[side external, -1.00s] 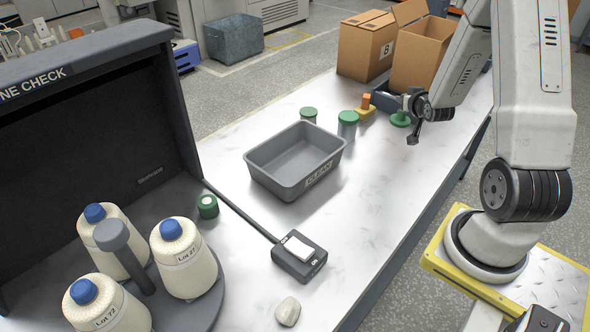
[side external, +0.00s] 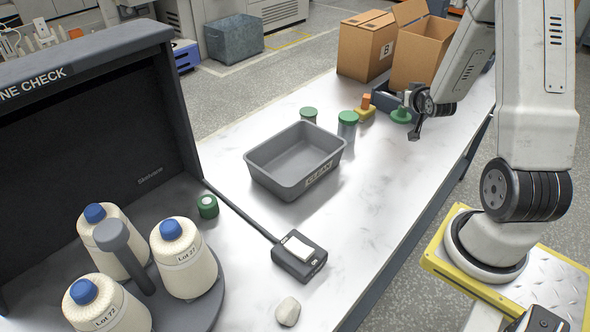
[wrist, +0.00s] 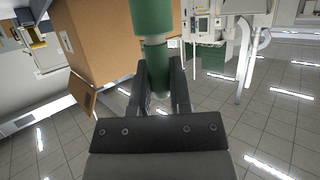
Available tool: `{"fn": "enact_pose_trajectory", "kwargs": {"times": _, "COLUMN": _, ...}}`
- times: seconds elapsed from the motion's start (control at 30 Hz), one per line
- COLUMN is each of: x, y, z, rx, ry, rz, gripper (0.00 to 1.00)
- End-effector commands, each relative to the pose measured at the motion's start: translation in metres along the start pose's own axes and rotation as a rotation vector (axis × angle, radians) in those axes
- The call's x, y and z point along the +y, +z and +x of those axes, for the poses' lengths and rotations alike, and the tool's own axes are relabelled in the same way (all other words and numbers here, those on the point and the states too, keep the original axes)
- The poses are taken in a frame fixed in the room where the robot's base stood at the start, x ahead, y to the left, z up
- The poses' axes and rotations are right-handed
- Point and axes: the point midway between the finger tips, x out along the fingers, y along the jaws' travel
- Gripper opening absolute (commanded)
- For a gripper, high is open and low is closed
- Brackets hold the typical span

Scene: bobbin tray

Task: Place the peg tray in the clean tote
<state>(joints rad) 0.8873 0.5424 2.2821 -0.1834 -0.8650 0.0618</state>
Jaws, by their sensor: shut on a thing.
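My gripper (side external: 414,118) is at the table's far right, well apart from the tote. In the wrist view my gripper (wrist: 158,68) is shut on a green bobbin (wrist: 152,18); its green disc (side external: 400,117) shows beside the fingers in the side view. A dark tray (side external: 384,100), possibly the peg tray, sits just behind the gripper; its inside is mostly hidden.
Cardboard boxes (side external: 365,50) are behind. A scale (side external: 299,256), a stone (side external: 288,311) and labelled yarn cones (side external: 184,258) are in front.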

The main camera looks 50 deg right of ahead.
Motion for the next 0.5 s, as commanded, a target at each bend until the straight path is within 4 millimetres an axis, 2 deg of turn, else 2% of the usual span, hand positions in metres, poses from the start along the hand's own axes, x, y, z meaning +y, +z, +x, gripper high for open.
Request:
{"fn": "enact_pose_trajectory", "kwargs": {"times": 0.47, "x": 0.0, "y": -0.044, "z": -0.018, "rx": 0.004, "ry": 0.001, "rz": 0.0, "gripper": 0.0}}
{"fn": "enact_pose_trajectory", "kwargs": {"times": 0.5, "x": -0.007, "y": -0.044, "z": -0.018, "rx": 0.002, "ry": -0.014, "rz": -0.006, "gripper": 0.0}}
